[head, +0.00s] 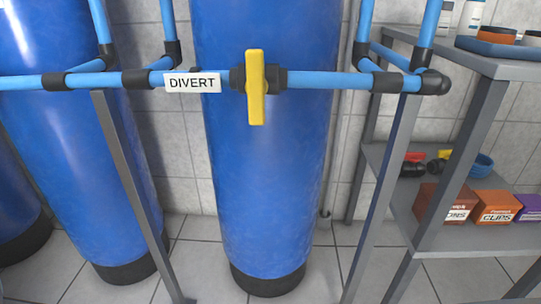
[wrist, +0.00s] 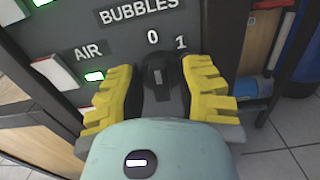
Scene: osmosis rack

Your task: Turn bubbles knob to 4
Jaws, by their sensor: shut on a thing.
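The bubbles knob (wrist: 157,68) is a dark round knob in the wrist view, below the BUBBLES label (wrist: 139,9) on a dark panel. The knob's lower part is hidden. Neither the knob nor my gripper shows in the head view.
A white AIR switch (wrist: 53,72) and a lit green lamp (wrist: 94,76) are left of the knob. The head view shows blue tanks (head: 262,180), a pipe with a yellow DIVERT valve handle (head: 256,88), and a grey shelf (head: 470,240) with boxes at right.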

